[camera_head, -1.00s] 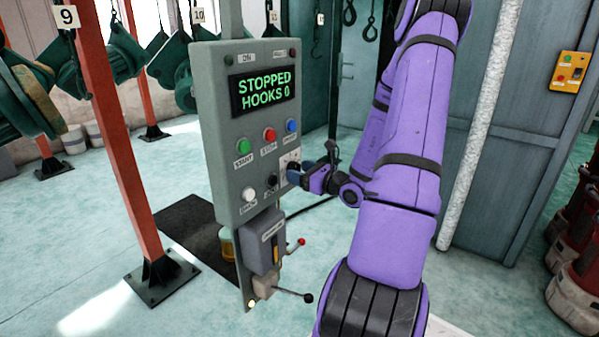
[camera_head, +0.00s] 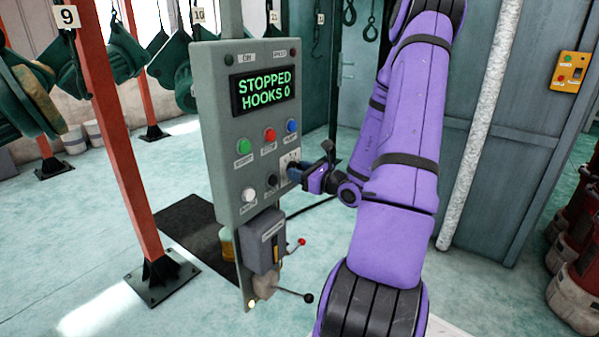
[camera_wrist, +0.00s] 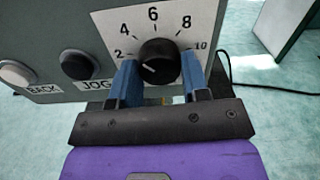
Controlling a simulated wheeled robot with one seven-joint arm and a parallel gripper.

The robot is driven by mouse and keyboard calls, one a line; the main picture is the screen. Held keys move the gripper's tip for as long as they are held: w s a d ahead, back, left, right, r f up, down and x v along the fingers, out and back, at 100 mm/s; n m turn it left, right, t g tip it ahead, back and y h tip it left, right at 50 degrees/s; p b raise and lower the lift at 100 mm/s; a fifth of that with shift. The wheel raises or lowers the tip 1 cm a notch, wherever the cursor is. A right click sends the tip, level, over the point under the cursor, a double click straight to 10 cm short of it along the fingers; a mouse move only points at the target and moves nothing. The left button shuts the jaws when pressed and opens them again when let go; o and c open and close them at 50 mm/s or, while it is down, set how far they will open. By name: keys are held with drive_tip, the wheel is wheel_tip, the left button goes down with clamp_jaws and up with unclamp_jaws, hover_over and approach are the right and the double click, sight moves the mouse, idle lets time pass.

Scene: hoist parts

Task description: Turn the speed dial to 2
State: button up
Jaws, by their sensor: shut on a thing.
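The speed dial (camera_wrist: 158,60) is a black round knob on a white plate marked 2, 4, 6, 8, 10 in the wrist view. Its white mark points to the lower left, a little below the 2. My gripper (camera_wrist: 160,66) has its blue fingers on either side of the knob and is shut on it. In the head view my gripper (camera_head: 296,173) is at the right edge of the grey control panel (camera_head: 222,145); there the fingers mostly hide the dial. The panel's display (camera_head: 264,92) reads STOPPED, HOOKS 0.
A black JOG button (camera_wrist: 80,65) and a pale BACK button (camera_wrist: 17,73) sit left of the dial. Levers (camera_head: 294,294) stick out below the panel. A red post (camera_head: 115,145) stands to the left. The floor around the panel is mostly open.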

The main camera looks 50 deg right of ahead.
drive_tip(key=n, duration=0.6)
drive_tip(key=shift+d+n, duration=0.1)
drive_tip(key=shift+n, duration=0.6)
drive_tip(key=o, duration=0.9)
drive_tip(key=shift+s, duration=0.1)
drive_tip(key=s, duration=1)
drive_tip(key=shift+s+d, duration=0.35)
drive_tip(key=shift+d, duration=0.05)
